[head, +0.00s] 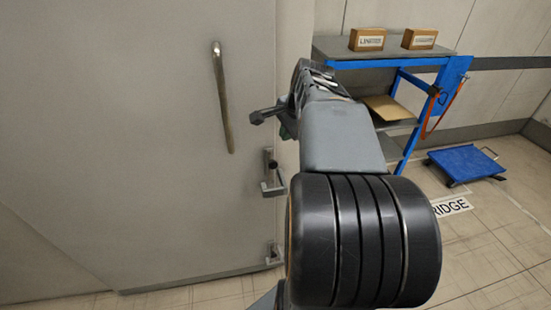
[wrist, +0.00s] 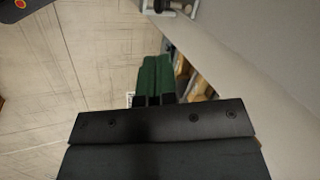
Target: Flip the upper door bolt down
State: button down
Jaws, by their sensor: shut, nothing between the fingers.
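The grey door (head: 130,120) fills the left of the head view, with a long upright handle (head: 222,95). Near its right edge a metal bolt (head: 271,180) with a dark knob sits above another metal bolt (head: 273,255). A bolt-like fitting with a dark knob (wrist: 172,5) is cut off at the top of the wrist view; I cannot tell which bolt it is. My gripper's green fingers (wrist: 156,82) are together and empty, apart from that fitting. In the head view my arm hides most of the gripper.
A blue-framed grey bench (head: 345,47) with two boxes (head: 368,39) (head: 419,39) stands behind my arm. A blue platform cart (head: 465,163) is on the floor at right. Floor near the cart is mostly clear. A pale flat surface (wrist: 260,60) runs close along the wrist view's right.

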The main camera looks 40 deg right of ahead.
jog(key=shift+f, duration=0.1)
jog(key=x, duration=1.4)
notch_tip(320, 180, down, 8)
jog(key=b, duration=0.5)
jog(key=shift+s, duration=0.2)
jog(key=p, duration=0.3)
send_near(274, 162)
jog(key=s, duration=0.1)
jog(key=s+f, duration=0.1)
jog(key=shift+s+a+f, duration=0.1)
jog(key=shift+s+a, duration=0.1)
jog(key=shift+s, duration=0.1)
